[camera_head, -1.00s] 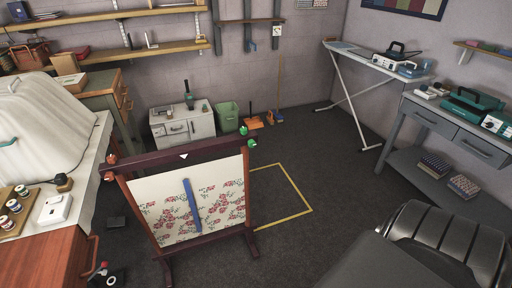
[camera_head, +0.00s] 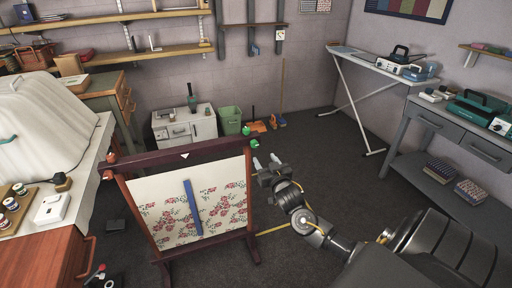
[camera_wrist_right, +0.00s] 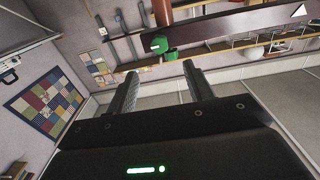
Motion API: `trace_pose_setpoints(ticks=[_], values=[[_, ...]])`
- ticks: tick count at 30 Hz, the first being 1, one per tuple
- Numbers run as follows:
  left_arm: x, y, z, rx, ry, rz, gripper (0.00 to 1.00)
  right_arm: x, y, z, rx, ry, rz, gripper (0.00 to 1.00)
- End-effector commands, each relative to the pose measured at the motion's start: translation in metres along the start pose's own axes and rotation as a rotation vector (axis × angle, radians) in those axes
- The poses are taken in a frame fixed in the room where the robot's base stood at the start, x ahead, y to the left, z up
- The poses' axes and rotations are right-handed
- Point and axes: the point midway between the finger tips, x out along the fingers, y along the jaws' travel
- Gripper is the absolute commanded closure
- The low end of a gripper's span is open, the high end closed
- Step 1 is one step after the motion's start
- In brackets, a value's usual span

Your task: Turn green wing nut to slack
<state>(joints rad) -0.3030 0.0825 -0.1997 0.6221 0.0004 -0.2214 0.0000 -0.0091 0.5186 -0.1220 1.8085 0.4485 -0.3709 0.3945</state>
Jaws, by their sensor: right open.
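A green wing nut (camera_head: 254,143) sits at the upper right end of the dark wooden embroidery frame (camera_head: 190,155), with a second green knob (camera_head: 245,130) just above it. In the right wrist view two green pieces (camera_wrist_right: 158,45) show on the frame's end, beyond the fingertips and roughly between them. My right gripper (camera_head: 265,161) is open and empty, a little below and right of the green nut, apart from it. Which green piece is the wing nut is too small to tell. My left gripper is out of view.
Red knobs (camera_head: 112,158) sit at the frame's left end. Flowered cloth with a blue strip (camera_head: 193,207) fills the frame. A cabinet (camera_head: 184,126) and green bin (camera_head: 230,121) stand behind. The floor right of the frame is open.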

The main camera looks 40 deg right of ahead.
Motion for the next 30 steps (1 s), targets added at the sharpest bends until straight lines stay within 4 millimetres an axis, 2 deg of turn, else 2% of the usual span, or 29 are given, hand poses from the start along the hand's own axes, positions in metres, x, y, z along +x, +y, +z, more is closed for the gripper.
trace_pose_setpoints(ticks=[15,21,30], values=[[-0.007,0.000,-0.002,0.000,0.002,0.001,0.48,0.086,0.000,-0.001,-0.002,-0.001,0.001,0.48],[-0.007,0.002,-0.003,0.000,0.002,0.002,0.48,0.101,0.000,0.001,-0.001,-0.001,0.000,0.48],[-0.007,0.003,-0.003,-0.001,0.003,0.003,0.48,0.103,0.000,0.001,-0.001,-0.002,0.000,0.48]])
